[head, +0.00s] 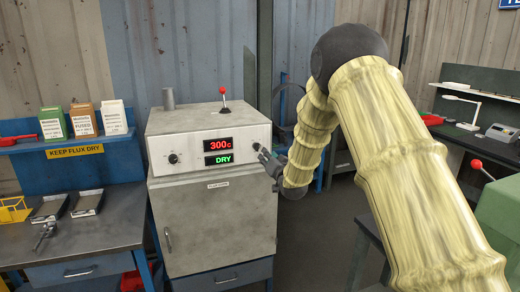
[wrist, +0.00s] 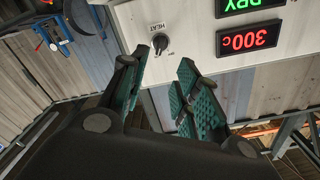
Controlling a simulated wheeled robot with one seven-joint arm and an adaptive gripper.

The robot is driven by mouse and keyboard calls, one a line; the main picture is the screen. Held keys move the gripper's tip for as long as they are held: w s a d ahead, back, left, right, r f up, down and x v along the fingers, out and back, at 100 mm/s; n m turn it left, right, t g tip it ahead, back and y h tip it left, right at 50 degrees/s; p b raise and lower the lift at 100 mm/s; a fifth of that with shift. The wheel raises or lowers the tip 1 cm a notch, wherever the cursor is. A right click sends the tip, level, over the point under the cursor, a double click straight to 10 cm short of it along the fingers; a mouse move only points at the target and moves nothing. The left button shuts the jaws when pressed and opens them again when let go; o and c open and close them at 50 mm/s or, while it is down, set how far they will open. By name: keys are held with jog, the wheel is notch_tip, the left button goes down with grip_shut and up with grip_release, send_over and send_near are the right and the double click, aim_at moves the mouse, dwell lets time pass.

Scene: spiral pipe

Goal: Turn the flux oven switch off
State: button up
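The flux oven (head: 218,220) is a grey cabinet with a control panel on its upper front. The panel shows a red "300c" display (head: 220,144) and a green "DRY" display (head: 219,160). A round black switch with a "HEAT" label (wrist: 160,42) is on the panel in the upside-down wrist view; it also shows at the panel's right end in the head view (head: 257,147). My gripper (wrist: 160,72) has its two green-padded fingers apart and nothing between them. The switch lies just beyond the fingertips, apart from them. The gripper is beside the panel's right end in the head view (head: 266,157).
Another black knob (head: 173,158) is at the panel's left. A red-tipped lever (head: 223,98) and a grey pipe stub (head: 168,99) stand on the oven top. A blue bench (head: 100,228) with trays is left. A green machine (head: 497,212) is at the right edge.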

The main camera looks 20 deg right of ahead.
aim_at(257, 147)
jog(key=w+p, duration=0.4)
jog(key=w, duration=0.6)
jog(key=shift+a+f, duration=0.2)
jog(key=shift+w, duration=0.15)
grip_shut()
